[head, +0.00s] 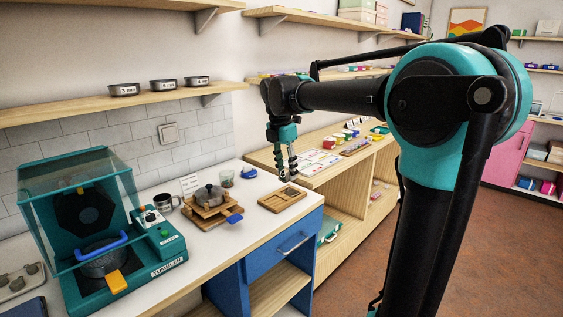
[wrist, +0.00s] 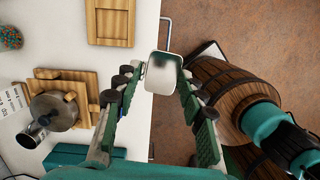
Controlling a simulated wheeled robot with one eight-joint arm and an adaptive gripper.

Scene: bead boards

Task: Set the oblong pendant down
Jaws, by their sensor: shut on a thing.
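The oblong pendant (wrist: 163,73) is a silvery, rounded block in the wrist view. It is held between the fingertips of my gripper (wrist: 159,78), which is shut on it. It hangs in the air around the front edge of the white bench. In the head view my gripper (head: 286,162) is above the bench's right end, its fingers pointing down; the pendant is too small to make out there. A shallow wooden tray (head: 283,200) lies on the bench below the gripper; it also shows at the top of the wrist view (wrist: 110,42).
A wooden stand (head: 205,214) with a metal pot stands left of the tray. A barrel (wrist: 225,80) stands beyond the bench edge. White bench surface is clear around the tray.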

